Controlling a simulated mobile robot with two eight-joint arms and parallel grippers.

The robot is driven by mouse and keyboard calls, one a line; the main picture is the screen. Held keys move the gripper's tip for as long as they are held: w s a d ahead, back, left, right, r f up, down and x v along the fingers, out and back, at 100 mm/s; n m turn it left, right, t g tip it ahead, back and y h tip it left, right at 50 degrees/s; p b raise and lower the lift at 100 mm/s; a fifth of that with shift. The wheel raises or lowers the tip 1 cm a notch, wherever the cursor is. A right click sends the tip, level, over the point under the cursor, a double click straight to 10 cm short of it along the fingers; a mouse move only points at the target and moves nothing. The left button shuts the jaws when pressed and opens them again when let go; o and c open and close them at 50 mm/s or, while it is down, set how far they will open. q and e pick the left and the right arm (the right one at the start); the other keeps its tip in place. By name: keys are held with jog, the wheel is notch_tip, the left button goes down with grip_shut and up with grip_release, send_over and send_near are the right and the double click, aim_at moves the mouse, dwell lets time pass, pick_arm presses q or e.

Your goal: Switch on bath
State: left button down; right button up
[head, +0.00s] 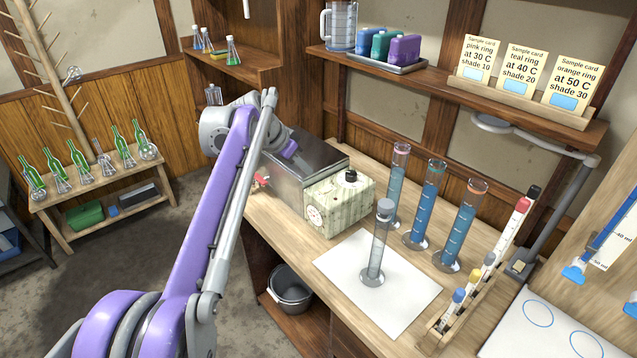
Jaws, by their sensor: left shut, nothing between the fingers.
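The bath is a steel box (318,158) on the wooden bench, with a red tap on its left side. A cream and green patterned control box (338,204) is joined to its front. That box has a round white dial (315,216) on its front and a black knob (350,176) on top. My left arm crosses in front of the bath's left part. The purple end of my left gripper (289,150) shows over the bath's top, behind the arm; it is shut and empty. Its fingertips are hard to make out. My right gripper is not in view.
A stoppered cylinder (378,245) stands on a white sheet (410,292) right of the control box. Several blue-filled cylinders (426,205) stand behind it. A tube rack (470,305) is at the right. A shelf (440,77) with sample cards overhangs the bench.

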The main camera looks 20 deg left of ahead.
pick_arm(q)
jog(key=shift+m, duration=0.4)
jog(key=w, duration=0.1)
jog(key=w+a, duration=0.1)
jog(key=w, duration=0.1)
jog(key=shift+w+a+r, duration=0.35)
send_over(325, 189)
jog(key=s+a, duration=0.1)
jog(key=s, duration=0.1)
notch_tip(325, 189, down, 8)
jog(key=shift+w+a+r, duration=0.1)
jog(key=shift+r, duration=0.05)
notch_tip(325, 189, down, 3)
jog(key=shift+a+f+b, duration=0.1)
jog(key=shift+f+b, duration=0.1)
jog(key=shift+b, duration=0.25)
jog(key=shift+f, duration=0.4)
